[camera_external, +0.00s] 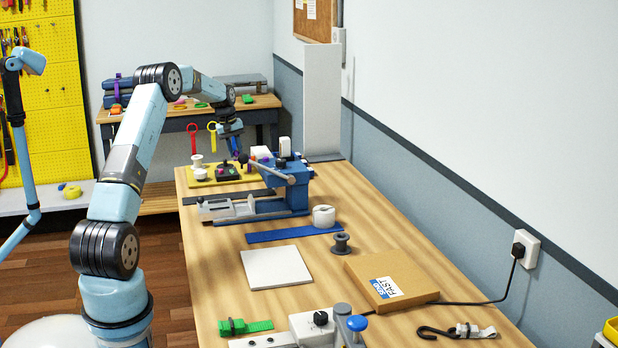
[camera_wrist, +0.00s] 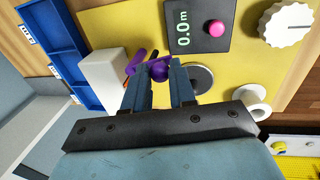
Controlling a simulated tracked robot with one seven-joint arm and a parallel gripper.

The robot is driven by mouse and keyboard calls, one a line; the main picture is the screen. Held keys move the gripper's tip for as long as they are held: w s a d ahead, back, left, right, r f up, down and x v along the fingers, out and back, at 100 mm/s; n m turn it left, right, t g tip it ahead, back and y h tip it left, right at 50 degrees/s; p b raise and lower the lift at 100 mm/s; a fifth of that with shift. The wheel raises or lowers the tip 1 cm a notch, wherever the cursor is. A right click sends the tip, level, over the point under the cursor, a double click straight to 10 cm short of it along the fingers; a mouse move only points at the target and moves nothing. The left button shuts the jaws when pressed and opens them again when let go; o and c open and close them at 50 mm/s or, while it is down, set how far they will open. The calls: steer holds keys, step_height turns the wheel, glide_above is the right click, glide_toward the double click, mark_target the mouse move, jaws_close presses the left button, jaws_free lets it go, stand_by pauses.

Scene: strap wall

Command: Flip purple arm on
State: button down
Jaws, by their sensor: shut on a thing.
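The purple arm (camera_wrist: 158,72) has a round purple knob, which sits between my fingertips in the wrist view. A longer purple piece (camera_wrist: 136,63) lies slantwise beside it, partly hidden by my left finger. My gripper (camera_wrist: 158,70) is shut on the purple knob, above the yellow board (camera_wrist: 108,20). In the external view my gripper (camera_external: 234,150) is at the far end of the bench, over the yellow board (camera_external: 248,179). The purple arm is small there, and its tilt is hard to tell.
A black meter (camera_wrist: 184,45) reading 0.0m with a pink button, a white dial (camera_wrist: 287,24) and a white block (camera_wrist: 104,75) stand close around my gripper. A blue tray (camera_wrist: 60,28) is at left. A blue clamp machine (camera_external: 285,190) stands nearer on the bench.

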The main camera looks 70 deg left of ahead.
steer(key=shift+a, duration=0.1)
steer(key=shift+a+m+h, duration=0.2)
steer(key=shift+a+m, duration=0.3)
steer(key=shift+m, duration=0.65)
steer(key=shift+a+m+h, duration=0.2)
steer(key=shift+a+m, duration=0.3)
steer(key=shift+m, duration=0.65)
steer(key=c, duration=0.9)
jaws_free()
steer(key=shift+c, duration=0.2)
steer(key=v, duration=1.3)
steer(key=shift+r, duration=0.35)
steer(key=shift+w, duration=0.1)
